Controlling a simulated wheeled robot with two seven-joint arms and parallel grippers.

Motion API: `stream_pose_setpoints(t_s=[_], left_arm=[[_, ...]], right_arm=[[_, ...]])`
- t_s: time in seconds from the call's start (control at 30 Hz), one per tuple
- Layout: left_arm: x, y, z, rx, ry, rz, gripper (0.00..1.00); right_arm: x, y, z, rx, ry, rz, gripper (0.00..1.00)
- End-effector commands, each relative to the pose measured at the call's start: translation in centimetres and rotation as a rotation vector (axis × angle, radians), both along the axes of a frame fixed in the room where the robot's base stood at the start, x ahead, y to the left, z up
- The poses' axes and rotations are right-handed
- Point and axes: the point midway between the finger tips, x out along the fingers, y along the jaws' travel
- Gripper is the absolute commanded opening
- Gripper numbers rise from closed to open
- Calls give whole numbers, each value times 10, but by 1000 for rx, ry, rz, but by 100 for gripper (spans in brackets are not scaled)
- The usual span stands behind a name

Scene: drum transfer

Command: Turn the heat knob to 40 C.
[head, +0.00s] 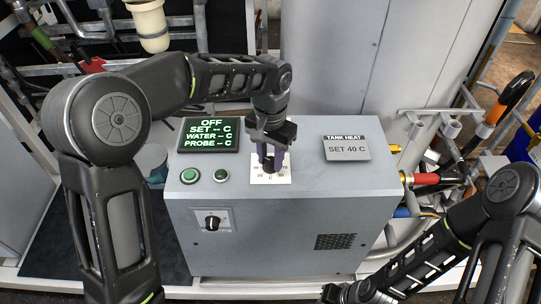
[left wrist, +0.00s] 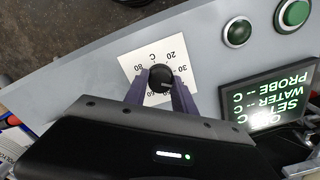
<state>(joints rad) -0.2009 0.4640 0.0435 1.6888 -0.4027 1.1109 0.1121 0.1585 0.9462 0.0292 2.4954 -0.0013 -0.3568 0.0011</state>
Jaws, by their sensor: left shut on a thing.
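The heat knob (left wrist: 160,77) is small and black. It stands on a white dial plate (head: 284,178) on top of the grey box (head: 325,180). My left gripper (head: 270,160) reaches down from above, its two purple fingers shut on the knob, one on each side. The left wrist view also shows the white dial plate (left wrist: 136,66) with numbers including 20, 30 and 80; the fingers cover part of it. I cannot tell exactly where the knob points. The display (head: 209,132) reads OFF, with dashes for set, water and probe. My right gripper (head: 340,293) is at the bottom edge.
A sign (head: 346,149) on the box reads TANK HEAT, SET 40 C. A second black knob (head: 212,223) is on the box's front. Pipes and coloured fittings (head: 427,179) stand at the right.

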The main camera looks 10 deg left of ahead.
Motion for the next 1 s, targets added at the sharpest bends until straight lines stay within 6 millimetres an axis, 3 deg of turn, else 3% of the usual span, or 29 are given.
stream_pose_setpoints(t_s=[0.3,0.83,0.87,1.0], left_arm=[[1,0,1,-1,-2,-168,0],[1,0,1,0,-3,-205,0],[1,0,1,0,-3,-204,33],[1,0,1,0,-2,-204,44]], right_arm=[[0,0,5,0,0,0,0],[0,0,5,0,0,0,0],[0,0,5,0,0,0,0],[0,0,5,0,0,0,0]])
